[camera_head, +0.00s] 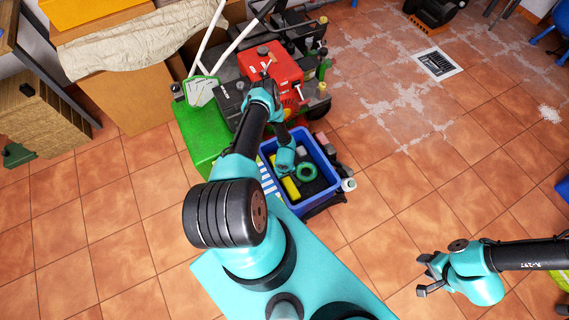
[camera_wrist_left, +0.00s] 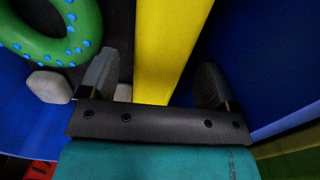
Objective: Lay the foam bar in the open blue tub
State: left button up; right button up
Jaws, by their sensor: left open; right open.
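The foam bar appears to be the yellow bar (camera_head: 291,188), lying inside the open blue tub (camera_head: 305,208). In the left wrist view the yellow bar (camera_wrist_left: 170,45) runs up between the two fingers, with a gap on the right side. My left gripper (camera_head: 288,172) points down into the tub; its fingers are mostly hidden in the head view. In the wrist view the left gripper (camera_wrist_left: 155,85) is open and holds nothing. My right gripper (camera_head: 428,275) is open and empty over the tiled floor at the lower right, away from the tub.
A green ring (camera_head: 307,171) lies in the tub beside the bar; its blue dots show in the wrist view (camera_wrist_left: 85,30). A pale block (camera_wrist_left: 48,86) is near the left finger. A green and red machine (camera_head: 272,70) stands behind the tub.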

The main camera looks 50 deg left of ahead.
pick_arm(q)
notch_tip(320, 180, up, 14)
dwell(0.5)
dwell(0.6)
jog(key=d+r+m+h, duration=0.2)
jog(key=d+r+m, duration=0.4)
jog(key=d+r, duration=0.3)
jog(key=s+d+r+m+h, duration=0.1)
jog(key=d+r+m, duration=0.6)
jog(key=r, duration=0.9)
jog(key=d, duration=0.3)
jog(key=shift+r+t+h, duration=0.3)
jog(key=shift+t+h, duration=0.1)
